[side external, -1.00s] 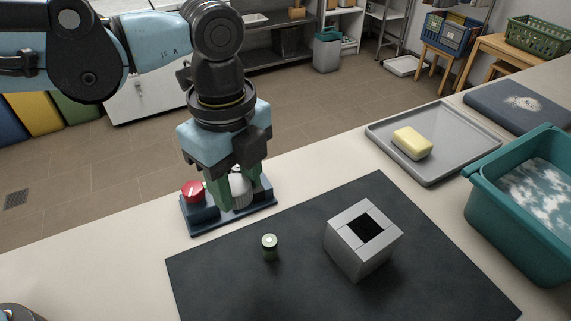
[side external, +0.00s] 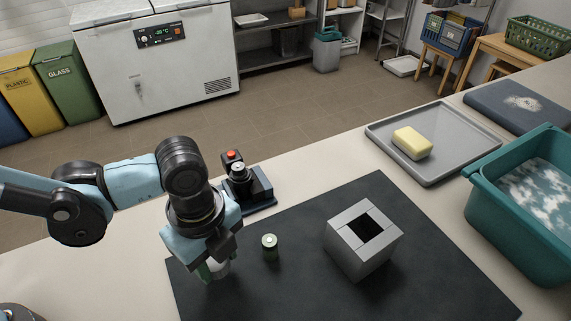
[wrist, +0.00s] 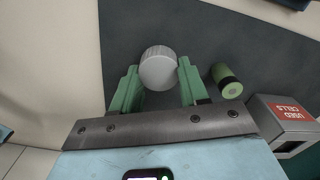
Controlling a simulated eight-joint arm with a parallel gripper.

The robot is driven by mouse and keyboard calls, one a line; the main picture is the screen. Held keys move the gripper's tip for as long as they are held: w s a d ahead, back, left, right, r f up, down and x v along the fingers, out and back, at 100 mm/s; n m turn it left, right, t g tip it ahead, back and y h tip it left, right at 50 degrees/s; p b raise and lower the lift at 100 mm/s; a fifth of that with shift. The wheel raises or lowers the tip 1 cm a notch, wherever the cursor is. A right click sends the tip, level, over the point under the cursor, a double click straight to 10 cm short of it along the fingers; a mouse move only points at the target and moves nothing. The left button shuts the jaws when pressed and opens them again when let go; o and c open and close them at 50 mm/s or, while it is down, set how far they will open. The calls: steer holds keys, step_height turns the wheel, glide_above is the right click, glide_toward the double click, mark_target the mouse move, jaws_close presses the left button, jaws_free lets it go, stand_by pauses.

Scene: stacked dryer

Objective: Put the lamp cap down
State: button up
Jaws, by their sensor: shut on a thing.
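The lamp cap (wrist: 158,68) is a round, light grey piece with a ribbed side. It sits between the green fingers of my gripper (side external: 211,270), which is shut on it. In the side external view the cap (side external: 221,268) is partly hidden by a finger, low over the left part of the dark mat (side external: 300,285). I cannot tell whether it touches the mat. The lamp base (side external: 262,190), dark with a red button and an exposed top post, stands behind my gripper at the mat's back left edge.
A green battery cell (side external: 269,247) stands on the mat to the right of my gripper. A grey used-cells box (side external: 361,262) with a square opening stands further right. A tray (side external: 455,160) with a yellow sponge (side external: 412,143) and a teal tub (side external: 520,230) lie beyond.

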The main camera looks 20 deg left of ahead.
steer(key=shift+f, duration=1.25)
steer(key=o, duration=1)
steer(key=shift+f, duration=0.1)
step_height(320, 180, up, 12)
steer(key=w+a+n+t, duration=0.2)
steer(key=a+n+t, duration=0.1)
steer(key=a+n, duration=0.8)
steer(key=w+a+r+n+t, duration=0.1)
steer(key=a+n+t, duration=0.3)
steer(key=a+n, duration=0.7)
steer(key=w+a, duration=0.1)
steer(key=a, duration=0.2)
steer(key=shift+w, duration=0.2)
